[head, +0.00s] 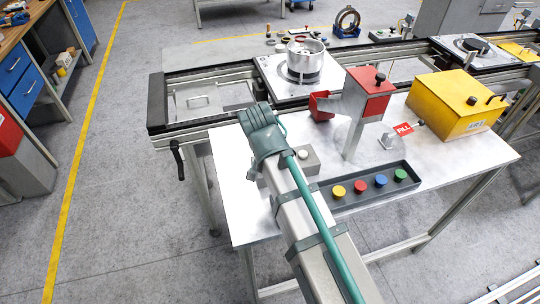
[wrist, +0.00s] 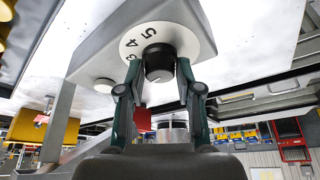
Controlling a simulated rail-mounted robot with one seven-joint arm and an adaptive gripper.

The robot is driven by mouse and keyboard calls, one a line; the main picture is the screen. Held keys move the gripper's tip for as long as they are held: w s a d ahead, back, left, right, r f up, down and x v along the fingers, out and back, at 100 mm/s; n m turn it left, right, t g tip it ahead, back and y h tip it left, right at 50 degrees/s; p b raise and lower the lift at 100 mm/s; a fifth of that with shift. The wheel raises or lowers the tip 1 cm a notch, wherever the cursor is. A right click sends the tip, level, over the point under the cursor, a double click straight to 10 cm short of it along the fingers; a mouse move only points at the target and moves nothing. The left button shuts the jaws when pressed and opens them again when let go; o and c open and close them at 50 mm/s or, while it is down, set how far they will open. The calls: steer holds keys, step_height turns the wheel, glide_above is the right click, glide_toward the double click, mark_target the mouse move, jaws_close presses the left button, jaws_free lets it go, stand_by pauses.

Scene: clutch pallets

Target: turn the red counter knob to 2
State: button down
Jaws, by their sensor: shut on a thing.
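A black knob (wrist: 159,60) sits on a round white dial (wrist: 196,28) on a grey box (wrist: 100,48). Digits 5 and 4 show on the dial, with part of another digit beside my finger. I see no red on this knob, and I cannot read its setting. My gripper (wrist: 160,78) is shut on the knob, one finger at each side. In the head view the grey box (head: 307,166) shows beside my arm, while my gripper (head: 262,133) and arm hide the knob and dial.
A tray (head: 343,201) with yellow, red, blue and green knobs or buttons lies right of my arm. A red box (head: 377,84) on a post and a yellow box (head: 450,105) stand further right. A conveyor (head: 185,125) runs behind the table.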

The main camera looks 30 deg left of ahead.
steer(key=c, duration=0.8)
jaws_free()
steer(key=shift+o, duration=0.2)
steer(key=shift+r, duration=0.15)
steer(key=v, duration=1.1)
steer(key=shift+r, duration=0.35)
steer(key=shift+s, duration=0.2)
